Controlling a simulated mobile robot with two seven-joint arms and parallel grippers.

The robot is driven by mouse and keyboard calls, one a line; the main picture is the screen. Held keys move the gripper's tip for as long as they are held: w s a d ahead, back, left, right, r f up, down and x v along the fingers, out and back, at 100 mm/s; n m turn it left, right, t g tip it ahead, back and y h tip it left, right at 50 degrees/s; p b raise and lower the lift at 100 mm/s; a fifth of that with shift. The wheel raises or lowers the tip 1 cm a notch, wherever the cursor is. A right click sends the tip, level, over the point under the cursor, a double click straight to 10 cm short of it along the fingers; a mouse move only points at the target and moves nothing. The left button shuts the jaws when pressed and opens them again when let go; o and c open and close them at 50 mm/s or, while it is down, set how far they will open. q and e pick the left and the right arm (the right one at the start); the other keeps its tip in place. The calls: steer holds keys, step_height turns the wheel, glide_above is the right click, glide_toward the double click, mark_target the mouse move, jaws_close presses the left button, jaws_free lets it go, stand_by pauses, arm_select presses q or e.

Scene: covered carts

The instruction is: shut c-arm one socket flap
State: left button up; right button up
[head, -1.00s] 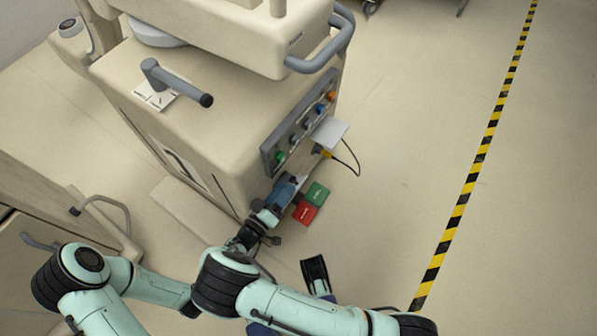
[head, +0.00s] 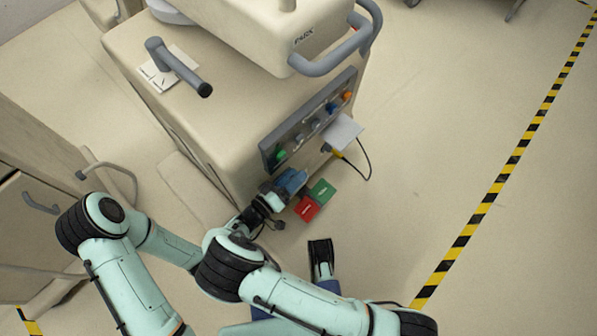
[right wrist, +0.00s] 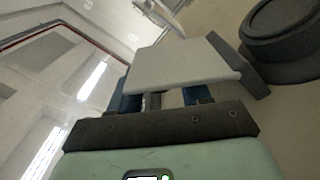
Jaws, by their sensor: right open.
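A pale socket flap (head: 343,132) sticks out from the side of the beige C-arm cart (head: 225,95), below its row of coloured sockets. My right gripper (head: 290,182) is low beside the cart, below and left of this flap. It is open, with blue fingers. In the right wrist view a pale flat panel (right wrist: 180,65) lies across and just beyond the fingers (right wrist: 162,98), hiding their tips. I cannot tell whether they touch it.
A black cable (head: 369,165) with a yellow plug hangs below the flap. A green block (head: 322,191) and a red block (head: 306,208) lie beside my right gripper. Another beige cart (head: 35,165) stands at left. Floor at right is clear up to the striped tape (head: 510,165).

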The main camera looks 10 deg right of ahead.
stand_by(0.3)
jaws_close()
steer(key=shift+d, duration=0.1)
steer(key=shift+s+d+f+m+p, duration=0.15)
steer(key=shift+s+d+f+m, duration=0.15)
steer(key=shift+m, duration=0.45)
steer(key=shift+s+d+f+m+p, duration=0.15)
steer(key=shift+s+m, duration=0.2)
steer(key=shift+m, duration=0.4)
steer(key=shift+s+d+f+m, duration=0.25)
steer(key=shift+s+f+m, duration=0.1)
steer(key=shift+m, duration=0.65)
steer(key=shift+s+d+f+m, duration=0.25)
steer(key=shift+s+m, duration=0.05)
steer(key=shift+m, duration=0.7)
